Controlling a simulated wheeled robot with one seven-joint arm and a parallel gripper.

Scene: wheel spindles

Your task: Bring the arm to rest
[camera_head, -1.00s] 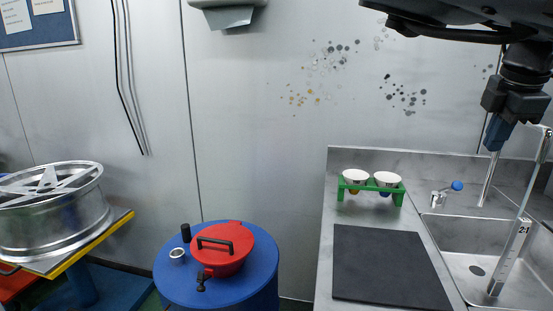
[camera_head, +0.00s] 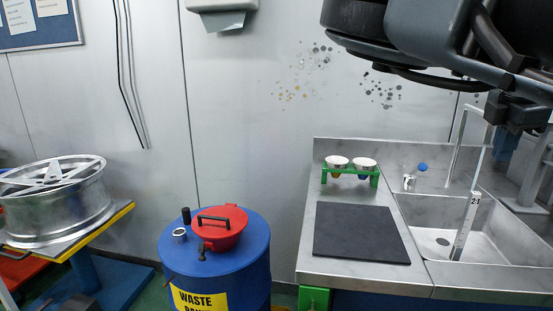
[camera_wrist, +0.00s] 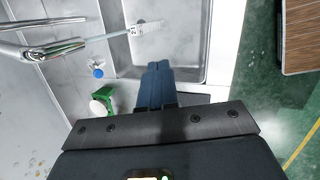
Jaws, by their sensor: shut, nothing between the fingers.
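My gripper (camera_wrist: 158,68) shows in the wrist view with its two blue fingers together and nothing between them. It points over the steel counter and sink (camera_wrist: 185,60), apart from the things there. In the head view my dark arm fills the upper right, above the counter and sink. The gripper's fingertips are hard to make out in that view.
On the counter (camera_head: 310,240) are a black mat (camera_head: 358,235) and a green rack (camera_head: 349,178) with white funnels. A blue waste drum (camera_head: 233,265) and a wheel (camera_head: 55,200) are at left.

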